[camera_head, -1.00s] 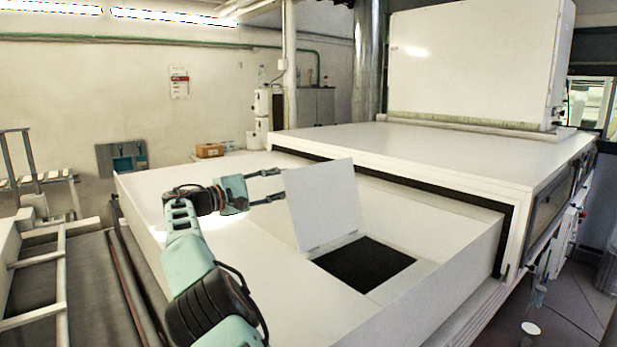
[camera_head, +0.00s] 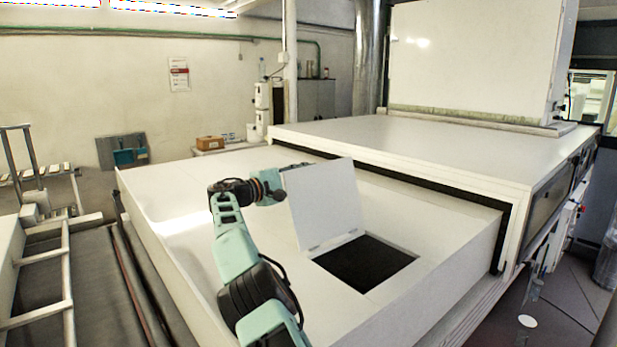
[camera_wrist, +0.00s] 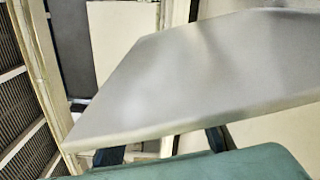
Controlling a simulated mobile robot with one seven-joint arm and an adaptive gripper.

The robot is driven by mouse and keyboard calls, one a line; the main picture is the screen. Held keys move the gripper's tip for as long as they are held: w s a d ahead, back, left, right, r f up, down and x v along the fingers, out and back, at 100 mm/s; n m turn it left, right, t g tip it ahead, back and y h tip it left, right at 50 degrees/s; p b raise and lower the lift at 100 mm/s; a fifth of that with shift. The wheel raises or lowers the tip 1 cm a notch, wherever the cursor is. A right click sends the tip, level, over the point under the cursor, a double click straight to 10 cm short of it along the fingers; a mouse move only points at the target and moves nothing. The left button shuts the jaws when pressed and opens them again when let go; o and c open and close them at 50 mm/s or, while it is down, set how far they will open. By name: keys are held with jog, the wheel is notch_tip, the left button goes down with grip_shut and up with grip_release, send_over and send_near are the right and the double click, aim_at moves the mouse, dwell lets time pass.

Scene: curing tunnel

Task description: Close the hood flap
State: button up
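The hood flap (camera_head: 322,203) is a white square panel standing raised and leaning back a little, hinged at its lower edge beside a dark square opening (camera_head: 364,264) in the white hood top. My arm reaches in from the left, and my gripper's fingers are hidden behind the flap in the head view. In the wrist view, the flap (camera_wrist: 200,75) fills the middle as a grey panel. My gripper (camera_wrist: 162,147) shows two dark fingers spread apart, with their tips hidden by the panel. Nothing shows held between them. I cannot tell whether they touch the flap.
The white hood top (camera_head: 180,190) is clear around the flap. A higher white machine housing (camera_head: 440,150) with a black-edged front stands behind it. A ladder-like rail (camera_head: 65,270) lies at left, and a cardboard box (camera_head: 210,142) sits far back.

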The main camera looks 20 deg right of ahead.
grip_shut()
jog(key=shift+s+b, duration=0.2)
jog(key=shift+b, duration=0.5)
